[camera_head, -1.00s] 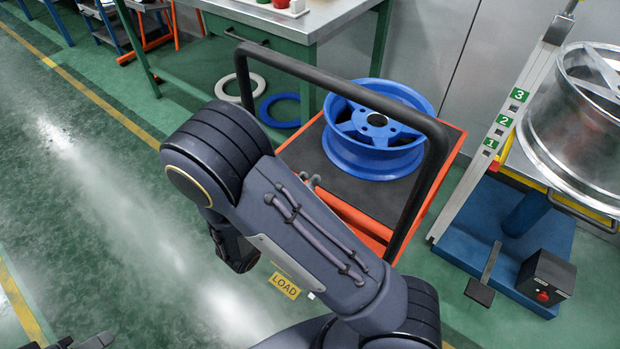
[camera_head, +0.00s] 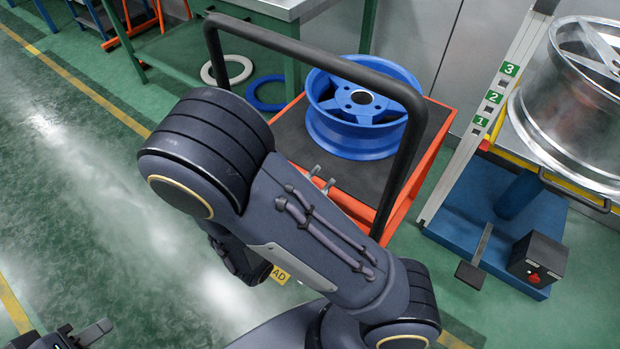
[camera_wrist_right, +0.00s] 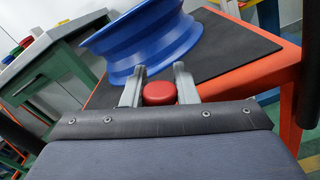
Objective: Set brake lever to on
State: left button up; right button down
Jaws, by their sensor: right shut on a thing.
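The orange cart (camera_head: 405,187) with a black top carries a blue wheel (camera_head: 340,128) and has a tall black push handle (camera_head: 310,68). A round red knob (camera_wrist_right: 159,93), which I take to be the brake lever's, sits between the grey fingers of my right gripper (camera_wrist_right: 158,88) in the right wrist view; they are shut on it. The lever's shaft and its setting are hidden. In the head view only the fingertips of my right gripper (camera_head: 320,178) show past my forearm. My left gripper (camera_head: 82,334) is partly cut off at the lower left, away from the cart.
A blue-based spindle stand (camera_head: 470,225) with marks 1, 2 and 3 and a silver wheel (camera_head: 575,125) stands right of the cart. The left floor is clear.

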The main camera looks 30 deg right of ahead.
jog(key=shift+s+d+f+m+b, duration=0.2)
jog(key=shift+s+f+m+b, duration=0.1)
jog(key=shift+s+m+b, duration=0.25)
jog(key=shift+s, duration=0.1)
jog(key=c, duration=1.1)
grip_release()
jog(key=shift+c, duration=0.2)
jog(key=p+v, duration=0.1)
jog(key=v, duration=0.6)
jog(key=shift+s+a+p, duration=0.15)
jog(key=shift+a+p, duration=0.2)
